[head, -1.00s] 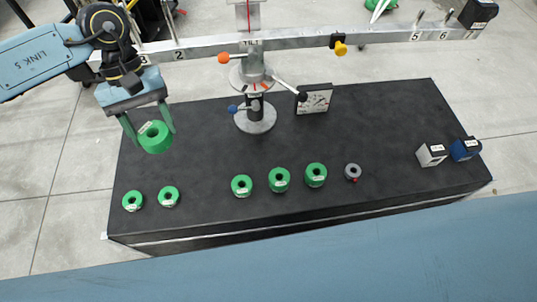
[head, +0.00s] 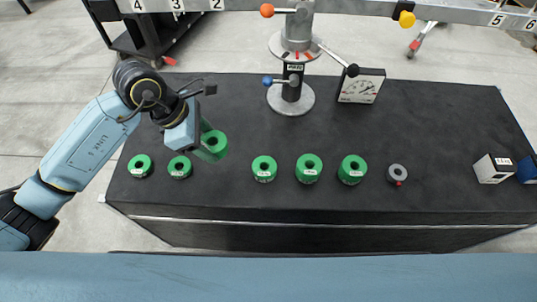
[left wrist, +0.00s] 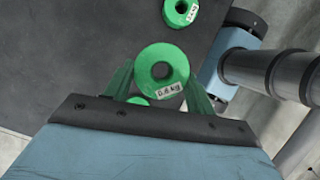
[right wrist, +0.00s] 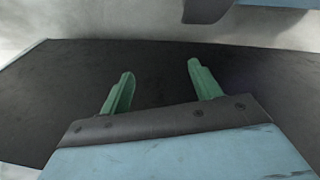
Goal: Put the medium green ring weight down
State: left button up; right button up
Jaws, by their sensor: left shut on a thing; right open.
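The held green ring weight (head: 219,152) has a centre hole and a white label, which I read doubtfully as 0.8 kg in the left wrist view (left wrist: 150,52). My left gripper (head: 207,142) is shut on it, with one finger on each side of the ring (left wrist: 160,85). The ring is low over the left part of the black table top (head: 230,110), slightly behind the row of weights. Whether it touches the table is unclear. My right gripper (right wrist: 160,72) is open and empty in the right wrist view; it is outside the head view.
Two smaller green rings (head: 140,174) (head: 180,174) stand to the left. Three green rings (head: 264,176) (head: 309,178) (head: 352,179) and a grey ring (head: 397,180) stand to the right.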

pick_arm(q)
jog(key=b, duration=0.1)
send_over(223, 170)
jog(key=a, duration=0.1)
jog(key=f, duration=0.5)
jog(key=shift+s+a, duration=0.15)
jog(key=shift+a, duration=0.05)
jog(key=shift+f+b, duration=0.3)
jog(key=shift+f, duration=0.2)
notch_tip(223, 170, down, 3)
jog(key=shift+f+b, duration=0.1)
jog(key=shift+b, duration=0.4)
jog(key=shift+f, duration=0.35)
pick_arm(e)
jog(key=w+a+r, duration=0.1)
jog(key=w+r, duration=0.3)
jog(key=r, duration=0.1)
jog(key=shift+a+r, duration=0.4)
jog(key=shift+w, duration=0.1)
pick_arm(q)
jog(key=shift+f, duration=0.1)
jog(key=o, duration=1.2)
pick_arm(e)
jog(key=shift+w+a+r+t, duration=0.1)
jog(key=shift+a+r+t, duration=0.05)
jog(key=shift+t, duration=0.15)
jog(key=shift+r, duration=0.1)
